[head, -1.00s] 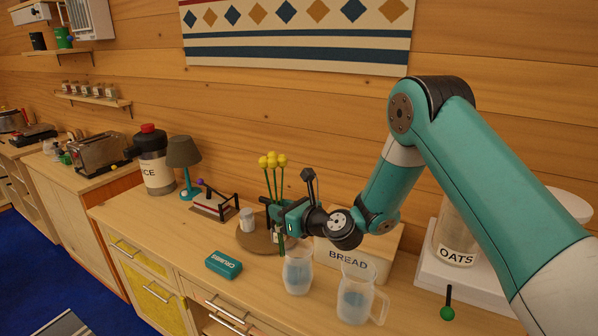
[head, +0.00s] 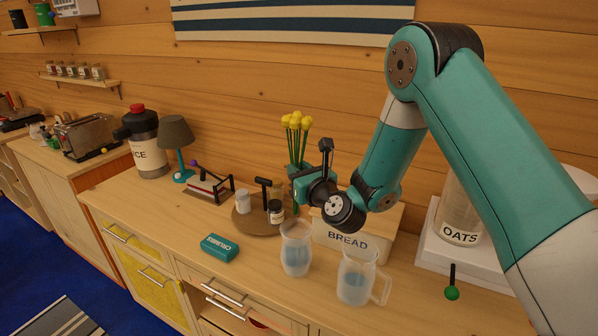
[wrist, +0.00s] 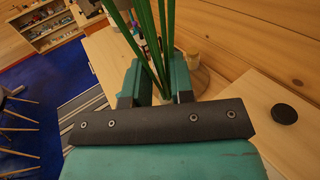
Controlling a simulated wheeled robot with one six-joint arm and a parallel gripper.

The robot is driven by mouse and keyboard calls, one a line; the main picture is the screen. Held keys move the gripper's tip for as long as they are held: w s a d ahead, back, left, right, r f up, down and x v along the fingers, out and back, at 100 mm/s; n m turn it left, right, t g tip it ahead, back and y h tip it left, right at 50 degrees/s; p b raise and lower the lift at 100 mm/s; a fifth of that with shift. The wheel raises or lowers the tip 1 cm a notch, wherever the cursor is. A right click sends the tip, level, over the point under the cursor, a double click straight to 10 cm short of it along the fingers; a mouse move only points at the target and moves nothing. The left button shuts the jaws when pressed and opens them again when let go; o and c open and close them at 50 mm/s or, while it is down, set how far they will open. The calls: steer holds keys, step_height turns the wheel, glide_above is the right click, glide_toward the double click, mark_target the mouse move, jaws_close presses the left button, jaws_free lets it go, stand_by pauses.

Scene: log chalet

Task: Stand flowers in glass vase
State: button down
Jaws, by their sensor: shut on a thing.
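The flowers (head: 296,124) have yellow heads on long green stems and are held upright. My gripper (head: 299,170) is shut on their stems, above the back of the counter near the round wooden board. The green stems (wrist: 150,40) also show between the jaws (wrist: 157,82) in the wrist view. A clear glass vase (head: 296,247) with bluish water stands on the counter, in front of and below my gripper.
A glass jug (head: 357,276) with a handle stands right of the vase. Behind them is a BREAD box (head: 350,240). A round board (head: 250,222) holds small jars. A teal CRUMBS box (head: 220,248) lies to the left. An OATS jar (head: 461,220) stands at right.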

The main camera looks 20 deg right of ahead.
mark_target(297, 210)
steer(key=shift+f+b, duration=5.5)
steer(key=shift+f, duration=0.5)
steer(key=c, duration=0.9)
jaws_free()
